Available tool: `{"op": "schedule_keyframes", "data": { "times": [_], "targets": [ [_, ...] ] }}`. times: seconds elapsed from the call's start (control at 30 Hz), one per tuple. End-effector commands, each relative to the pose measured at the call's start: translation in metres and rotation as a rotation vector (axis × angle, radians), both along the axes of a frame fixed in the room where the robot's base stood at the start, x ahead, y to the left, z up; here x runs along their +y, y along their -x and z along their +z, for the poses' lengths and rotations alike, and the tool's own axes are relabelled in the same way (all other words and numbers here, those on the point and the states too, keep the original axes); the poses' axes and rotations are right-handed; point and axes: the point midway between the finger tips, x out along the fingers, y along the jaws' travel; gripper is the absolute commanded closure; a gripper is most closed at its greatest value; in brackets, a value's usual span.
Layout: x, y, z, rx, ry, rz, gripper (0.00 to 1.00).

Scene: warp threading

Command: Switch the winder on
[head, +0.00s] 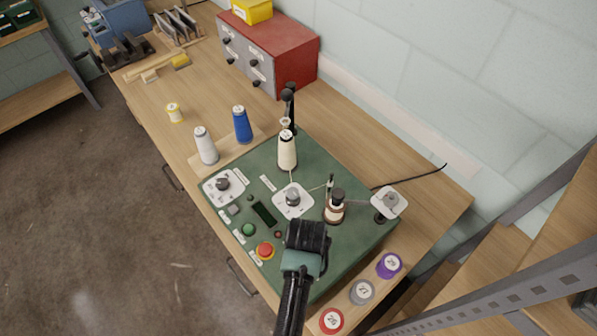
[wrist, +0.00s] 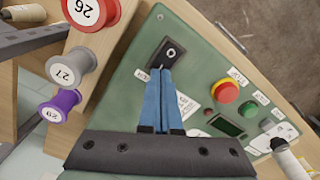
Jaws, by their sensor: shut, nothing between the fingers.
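The winder (head: 345,255) is a green box with controls and thread spools on top. In the wrist view its green panel (wrist: 205,62) carries a black switch (wrist: 172,54) with a small round mark, and a white label beside it. My gripper (wrist: 163,74) has its blue fingers together and empty. The fingertips are at the lower edge of the switch in the wrist view; I cannot tell whether they touch it. In the head view my arm's black end hides the fingers and the switch.
A red emergency button (head: 265,251) and a green button (head: 249,229) sit beside a dark display (head: 264,213). Numbered spools, red (head: 331,320), grey (head: 362,291) and purple (head: 389,265), stand along the near right edge. A cream cone (head: 287,152) stands at the back.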

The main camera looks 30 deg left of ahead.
Motion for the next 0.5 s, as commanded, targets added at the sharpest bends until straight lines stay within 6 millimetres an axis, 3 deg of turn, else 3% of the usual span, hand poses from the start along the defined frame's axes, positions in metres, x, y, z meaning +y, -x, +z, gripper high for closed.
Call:
{"op": "schedule_keyframes", "data": {
  "times": [0.5],
  "targets": [
    [0.0000,-0.0001,-0.0082,0.000,0.000,0.000,1.00]
  ]
}}
